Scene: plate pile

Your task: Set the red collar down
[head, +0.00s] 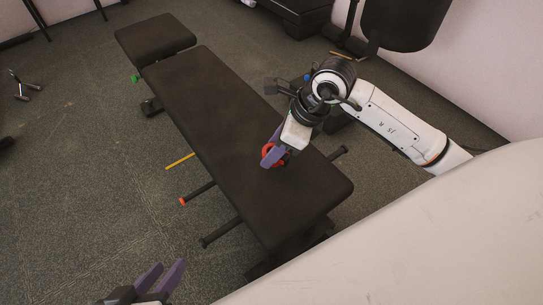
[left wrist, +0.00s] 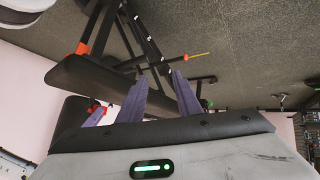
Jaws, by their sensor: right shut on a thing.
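The red collar (head: 267,151) is held between the purple fingers of my right gripper (head: 270,156), over the near part of the black bench pad (head: 225,110). I cannot tell whether the collar touches the pad. A bit of the red collar (left wrist: 93,106) also shows in the left wrist view, partly hidden beside a purple finger. My left gripper (head: 160,279) is at the bottom of the head view, away from the bench. Its purple fingers stand apart and empty, as the left wrist view (left wrist: 159,92) also shows.
A separate seat pad (head: 155,38) adjoins the far end of the bench. A yellow rod (head: 181,161), a red-tipped bar (head: 197,194) and a dark bar (head: 222,232) stick out on its left side. The pad's far stretch is clear. Dark gym equipment (head: 402,22) stands at the back right.

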